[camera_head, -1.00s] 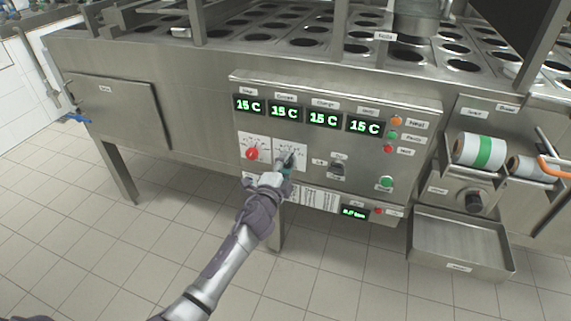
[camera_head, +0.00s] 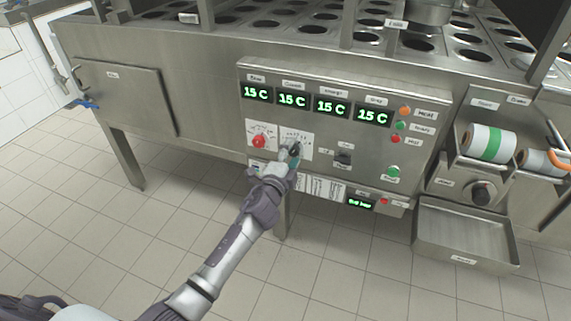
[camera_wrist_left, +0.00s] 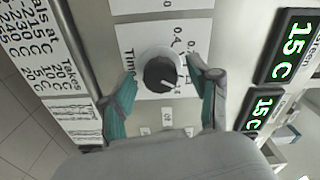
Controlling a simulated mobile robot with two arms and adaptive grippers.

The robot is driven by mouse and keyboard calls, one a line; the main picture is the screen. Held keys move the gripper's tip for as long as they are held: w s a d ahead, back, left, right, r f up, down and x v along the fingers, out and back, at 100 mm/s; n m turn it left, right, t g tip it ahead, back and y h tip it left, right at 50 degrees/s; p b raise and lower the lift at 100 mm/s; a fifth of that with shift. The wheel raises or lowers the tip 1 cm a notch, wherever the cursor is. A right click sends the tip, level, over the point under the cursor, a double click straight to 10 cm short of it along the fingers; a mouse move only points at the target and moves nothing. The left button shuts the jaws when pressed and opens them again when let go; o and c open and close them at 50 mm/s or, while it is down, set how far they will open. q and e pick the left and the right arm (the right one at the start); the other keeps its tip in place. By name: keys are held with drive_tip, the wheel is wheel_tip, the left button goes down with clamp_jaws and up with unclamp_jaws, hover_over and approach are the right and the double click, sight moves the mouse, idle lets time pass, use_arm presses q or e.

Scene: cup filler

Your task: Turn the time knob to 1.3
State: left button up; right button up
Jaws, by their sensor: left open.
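The time knob (camera_wrist_left: 161,73) is a round black knob on a light base, on a white dial plate labelled "Time". Its white pointer mark aims toward the lower right of the left wrist view, near the printed numbers there. In the head view the knob (camera_head: 294,149) is partly hidden by my left gripper (camera_head: 290,160). My left gripper (camera_wrist_left: 160,85) is open, with one teal-padded finger on each side of the knob. The fingers look apart from it; contact cannot be told. My right gripper is not in view.
A red knob (camera_head: 258,141) on its own dial sits just left of the time knob. Green displays (camera_head: 293,101) reading 15 C run above. A switch (camera_head: 343,158) and several coloured buttons are to the right. A metal tray (camera_head: 465,235) juts out at lower right.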

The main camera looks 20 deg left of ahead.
use_arm(q)
drive_tip(key=s, duration=1.1)
drive_tip(key=shift+s+a, duration=0.2)
drive_tip(key=shift+s, duration=0.05)
